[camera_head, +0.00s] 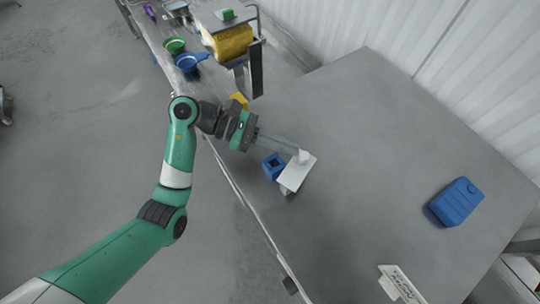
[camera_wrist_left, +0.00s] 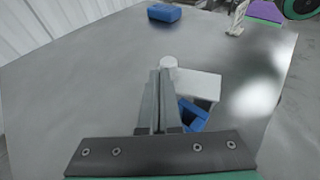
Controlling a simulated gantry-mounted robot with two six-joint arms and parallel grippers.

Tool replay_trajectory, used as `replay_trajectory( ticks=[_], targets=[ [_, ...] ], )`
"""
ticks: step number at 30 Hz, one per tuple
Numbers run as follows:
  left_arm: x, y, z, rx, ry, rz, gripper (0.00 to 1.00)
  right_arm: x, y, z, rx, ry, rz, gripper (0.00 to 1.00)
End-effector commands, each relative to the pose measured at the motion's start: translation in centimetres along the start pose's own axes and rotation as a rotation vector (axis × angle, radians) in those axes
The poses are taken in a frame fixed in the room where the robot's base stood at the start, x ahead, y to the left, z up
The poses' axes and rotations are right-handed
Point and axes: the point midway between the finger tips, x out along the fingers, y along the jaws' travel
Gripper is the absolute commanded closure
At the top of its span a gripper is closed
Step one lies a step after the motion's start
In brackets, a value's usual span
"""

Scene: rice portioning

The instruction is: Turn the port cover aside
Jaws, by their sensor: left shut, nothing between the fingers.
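The port cover (camera_head: 295,176) is a flat white plate with a pale round knob at one end. It lies over part of a small blue box (camera_head: 273,166), whose opening shows partly uncovered in the head view. In the left wrist view the plate (camera_wrist_left: 200,84) extends right of the knob (camera_wrist_left: 169,64), with the blue box (camera_wrist_left: 194,116) below it. My left gripper (camera_head: 297,153) is shut and empty, with its long fingertips at the knob. In the left wrist view the fingertips (camera_wrist_left: 160,72) are just left of the knob; I cannot tell whether they touch. My right gripper is not in view.
A blue container (camera_head: 457,202) sits on the right of the grey table (camera_head: 365,120). Blue (camera_head: 187,62) and green (camera_head: 175,46) bowls and a yellow hopper (camera_head: 230,42) are at the back left. The table's middle is clear.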

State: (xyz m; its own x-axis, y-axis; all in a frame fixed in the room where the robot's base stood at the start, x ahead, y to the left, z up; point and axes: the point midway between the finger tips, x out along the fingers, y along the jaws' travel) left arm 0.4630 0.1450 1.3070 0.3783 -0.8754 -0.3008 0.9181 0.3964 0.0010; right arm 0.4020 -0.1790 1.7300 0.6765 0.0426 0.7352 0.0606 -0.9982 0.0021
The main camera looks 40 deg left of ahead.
Motion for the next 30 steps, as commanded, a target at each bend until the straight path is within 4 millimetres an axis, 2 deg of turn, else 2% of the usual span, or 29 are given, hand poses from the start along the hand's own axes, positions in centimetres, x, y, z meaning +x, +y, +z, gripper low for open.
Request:
replay_trajectory(
  ticks=[12,30],
  targets=[
    [2.2,0.1,0.5,-0.004,0.000,0.019,1.00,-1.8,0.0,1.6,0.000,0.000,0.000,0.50],
    [3.3,-0.1,1.1,-0.007,0.000,0.019,1.00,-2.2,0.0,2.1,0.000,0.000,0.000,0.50]
  ],
)
